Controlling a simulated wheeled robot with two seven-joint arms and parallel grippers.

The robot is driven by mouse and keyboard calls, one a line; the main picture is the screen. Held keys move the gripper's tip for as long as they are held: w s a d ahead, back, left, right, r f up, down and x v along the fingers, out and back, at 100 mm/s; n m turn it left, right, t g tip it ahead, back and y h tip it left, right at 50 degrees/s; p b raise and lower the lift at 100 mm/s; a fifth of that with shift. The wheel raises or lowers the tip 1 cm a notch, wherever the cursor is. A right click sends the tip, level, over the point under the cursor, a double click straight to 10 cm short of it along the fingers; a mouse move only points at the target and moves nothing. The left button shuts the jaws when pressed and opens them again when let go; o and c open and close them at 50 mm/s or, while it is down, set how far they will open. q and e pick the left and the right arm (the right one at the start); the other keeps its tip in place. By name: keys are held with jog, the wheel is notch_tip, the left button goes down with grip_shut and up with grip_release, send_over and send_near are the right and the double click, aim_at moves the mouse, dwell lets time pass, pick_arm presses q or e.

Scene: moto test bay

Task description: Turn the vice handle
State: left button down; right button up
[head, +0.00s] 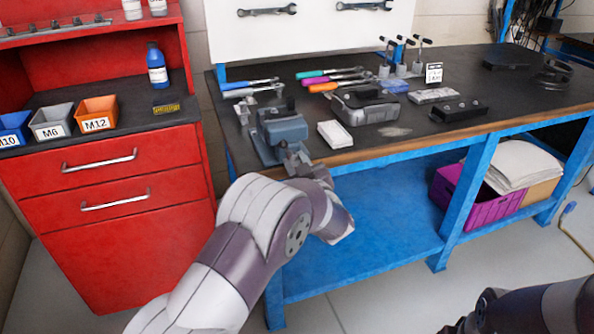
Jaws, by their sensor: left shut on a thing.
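A blue-grey bench vice (281,130) sits at the front left edge of the blue-framed workbench (445,153). My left arm reaches up to the front of the vice, and my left gripper (294,158) is at the vice's front, shut on the vice handle. The handle itself is mostly hidden by the gripper. My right arm shows at the lower right corner; the end of my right gripper (455,327) is at the bottom edge, and its fingers cannot be made out.
A white box (337,134), a grey case (366,106) and several hand tools lie close to the vice. A red cabinet (110,230) stands at the left with an orange bin (98,115) on it. A purple crate (470,195) is on the lower shelf.

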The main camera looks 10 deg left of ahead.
pick_arm(q)
jog(key=n+b, duration=0.8)
jog(key=shift+f, duration=0.25)
jog(key=n+b, duration=0.2)
jog(key=shift+r+n, duration=0.15)
jog(key=shift+n, duration=0.25)
jog(key=shift+r+n+b, duration=0.15)
jog(key=shift+n+b, duration=0.45)
jog(key=shift+b, duration=0.15)
jog(key=shift+r, duration=0.15)
jog(key=c, duration=1)
grip_release()
jog(key=shift+o, duration=0.8)
jog(key=shift+a+f, duration=0.1)
jog(key=shift+f, duration=0.1)
